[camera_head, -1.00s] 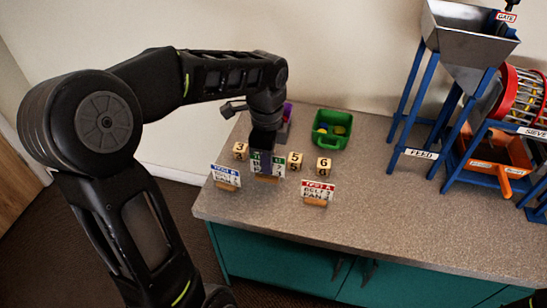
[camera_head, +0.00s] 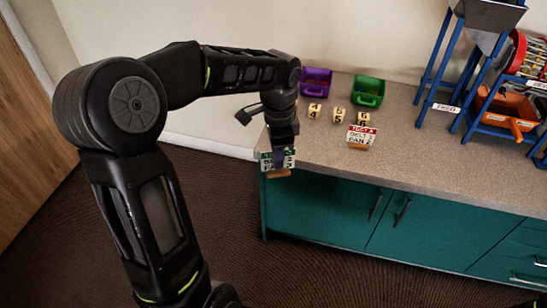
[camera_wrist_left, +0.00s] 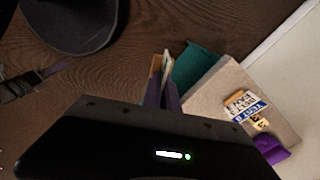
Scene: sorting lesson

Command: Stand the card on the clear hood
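My left gripper (camera_head: 279,151) is shut on a green-and-white card with a wooden foot (camera_head: 277,161), at the counter's near left corner in the head view. In the left wrist view the held card (camera_wrist_left: 166,64) shows almost edge-on between the fingers, with brown floor behind it. A red-topped card (camera_head: 361,136) stands on the counter. A blue-topped card (camera_wrist_left: 245,107) shows in the left wrist view but is hidden in the head view. I see no clear hood in either view. My right gripper is out of view.
Several numbered wooden blocks (camera_head: 339,115) stand behind the red-topped card. A purple bin (camera_head: 316,84) and a green bin (camera_head: 368,92) are at the back. A blue-framed feed stand (camera_head: 437,85) and an orange tray (camera_head: 508,108) are at the right. The front middle counter is bare.

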